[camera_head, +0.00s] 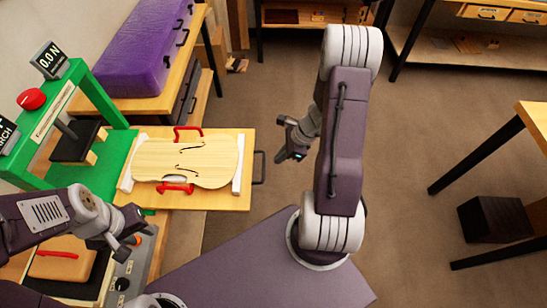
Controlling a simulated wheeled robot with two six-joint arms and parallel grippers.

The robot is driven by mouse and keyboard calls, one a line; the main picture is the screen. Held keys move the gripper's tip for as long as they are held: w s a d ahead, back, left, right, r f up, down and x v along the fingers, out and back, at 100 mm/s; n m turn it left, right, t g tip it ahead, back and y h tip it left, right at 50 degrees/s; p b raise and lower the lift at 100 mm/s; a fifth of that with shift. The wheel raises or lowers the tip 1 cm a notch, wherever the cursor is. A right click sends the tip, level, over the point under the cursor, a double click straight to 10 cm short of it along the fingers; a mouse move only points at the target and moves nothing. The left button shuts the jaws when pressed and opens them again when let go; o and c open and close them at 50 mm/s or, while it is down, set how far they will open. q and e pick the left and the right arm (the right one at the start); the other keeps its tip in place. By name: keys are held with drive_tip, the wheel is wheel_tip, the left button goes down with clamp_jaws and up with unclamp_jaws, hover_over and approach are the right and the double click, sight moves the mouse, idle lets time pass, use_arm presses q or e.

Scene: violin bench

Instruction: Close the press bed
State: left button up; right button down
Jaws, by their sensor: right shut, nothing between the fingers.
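The press bed (244,196) is a pale wooden board pulled out to the right from the green press (115,155). It carries a violin plate (215,158) between white end blocks, with red clamps (188,131) at its upper and lower edges. A dark handle (261,167) stands on the bed's right edge. My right gripper (288,148) is shut and empty, just right of the handle and apart from it in the picture. My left gripper (132,232) is below the bed's lower left corner, near the control box; its finger opening is unclear.
The press display (49,60) reads 0.0 N, beside a red button (31,99). A purple case (140,50) lies on the bench behind. A control box (128,270) with knobs is at the lower left. Open floor lies right of the bed.

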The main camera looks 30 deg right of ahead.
use_arm(q)
drive_tip(key=shift+r, duration=0.25)
use_arm(e)
drive_tip(key=shift+w+a+r, duration=0.2)
drive_tip(key=shift+w+a, duration=0.1)
drive_tip(key=shift+a, duration=0.25)
drive_tip(key=shift+w+a+r, duration=0.15)
drive_tip(key=shift+w+a, duration=0.15)
drive_tip(key=shift+a, duration=0.2)
drive_tip(key=shift+a, duration=0.1)
